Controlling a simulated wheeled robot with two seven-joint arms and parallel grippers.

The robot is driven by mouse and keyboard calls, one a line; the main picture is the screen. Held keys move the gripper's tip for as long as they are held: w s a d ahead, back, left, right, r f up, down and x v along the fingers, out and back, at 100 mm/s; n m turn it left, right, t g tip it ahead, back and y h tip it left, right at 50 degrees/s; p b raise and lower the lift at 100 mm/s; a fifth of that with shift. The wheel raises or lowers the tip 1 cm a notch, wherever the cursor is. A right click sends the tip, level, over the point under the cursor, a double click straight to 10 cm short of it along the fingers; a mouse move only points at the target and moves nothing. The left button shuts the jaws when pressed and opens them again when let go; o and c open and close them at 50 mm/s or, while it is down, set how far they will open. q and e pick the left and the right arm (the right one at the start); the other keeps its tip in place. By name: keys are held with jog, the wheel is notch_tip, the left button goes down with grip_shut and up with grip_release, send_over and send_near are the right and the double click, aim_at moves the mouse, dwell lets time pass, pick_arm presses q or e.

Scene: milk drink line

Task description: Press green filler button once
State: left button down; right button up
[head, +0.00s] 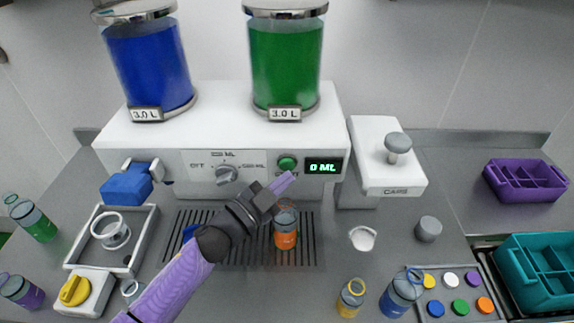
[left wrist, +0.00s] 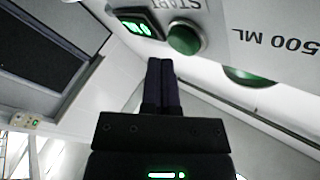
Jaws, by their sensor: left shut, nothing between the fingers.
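The green filler button (head: 287,163) is on the white machine's front panel, left of the display (head: 325,167) reading 0 ML. My left gripper (head: 284,183) is shut and empty, with its fingertips just below the button in the head view. In the left wrist view the green button (left wrist: 184,39) sits under the word START, beyond and slightly right of the shut fingertips (left wrist: 160,64). I cannot tell whether the tips touch the panel; they look apart from the button. A bottle with an orange label (head: 286,236) stands on the drip grate below. My right gripper is not in view.
A blue tank (head: 148,65) and a green tank (head: 284,60) top the machine. The knob (head: 227,174) is left of the button. A caps unit (head: 388,160) stands to the right. Bottles (head: 350,298), a purple bin (head: 525,182) and a teal bin (head: 540,275) lie around.

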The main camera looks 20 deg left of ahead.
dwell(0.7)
pick_arm(q)
jog(key=shift+w+a, duration=0.1)
jog(key=shift+w, duration=0.3)
jog(key=shift+w+a, duration=0.15)
jog(key=shift+w, duration=0.25)
dwell(0.5)
dwell(0.3)
jog(key=shift+s+d, duration=0.25)
jog(key=shift+s, duration=0.55)
jog(key=s+p, duration=0.1)
jog(key=s, duration=0.1)
jog(key=s+d+p, duration=0.1)
jog(key=s, duration=0.2)
jog(key=shift+d, duration=0.2)
